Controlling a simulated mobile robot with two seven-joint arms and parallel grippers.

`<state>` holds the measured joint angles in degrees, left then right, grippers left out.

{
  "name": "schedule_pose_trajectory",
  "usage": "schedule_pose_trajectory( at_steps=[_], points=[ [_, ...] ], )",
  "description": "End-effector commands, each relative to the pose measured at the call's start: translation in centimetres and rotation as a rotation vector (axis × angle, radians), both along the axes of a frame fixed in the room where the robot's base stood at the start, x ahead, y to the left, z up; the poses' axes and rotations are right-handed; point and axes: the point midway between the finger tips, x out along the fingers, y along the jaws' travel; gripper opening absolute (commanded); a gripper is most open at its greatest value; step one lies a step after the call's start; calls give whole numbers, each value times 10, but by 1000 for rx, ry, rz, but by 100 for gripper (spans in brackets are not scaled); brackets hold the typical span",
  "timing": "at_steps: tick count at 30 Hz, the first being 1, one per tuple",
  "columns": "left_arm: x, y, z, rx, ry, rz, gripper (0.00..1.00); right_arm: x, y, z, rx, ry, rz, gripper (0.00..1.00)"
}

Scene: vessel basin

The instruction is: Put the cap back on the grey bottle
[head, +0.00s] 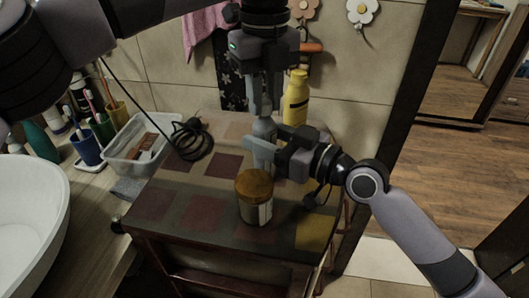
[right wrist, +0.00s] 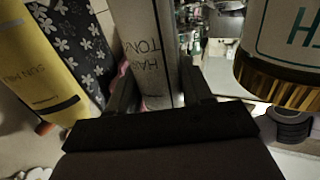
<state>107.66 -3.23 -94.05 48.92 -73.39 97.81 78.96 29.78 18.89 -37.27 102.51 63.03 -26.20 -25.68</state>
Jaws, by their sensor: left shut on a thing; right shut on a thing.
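The grey bottle (head: 264,128) stands upright above the middle of the checked table top. My right gripper (head: 262,152) comes from the right and is shut on its body. In the right wrist view the bottle (right wrist: 154,45), with dark lettering, lies between the two fingers (right wrist: 157,88). My left gripper (head: 264,106) points straight down right above the bottle, its fingertips at the bottle's top. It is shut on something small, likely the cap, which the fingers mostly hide. I cannot tell whether the cap touches the neck. The bottle's base is hidden behind my right gripper and the jar.
A jar with a gold-brown lid (head: 254,184) stands close in front of my right gripper. A yellow bottle (head: 295,98) stands behind. A clear bin (head: 138,140), a black coiled cable (head: 191,140) and a white basin (head: 28,215) are to the left. The table's front left is clear.

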Motion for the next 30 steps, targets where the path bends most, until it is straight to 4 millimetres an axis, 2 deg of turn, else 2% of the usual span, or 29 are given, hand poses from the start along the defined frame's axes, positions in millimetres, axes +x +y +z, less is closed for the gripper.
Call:
schedule_pose_trajectory(
  at_steps=[30],
  points=[
    [0,-1,-1,-1,2,-1648,0,0,0,0,1,0,-1,0]
  ],
)
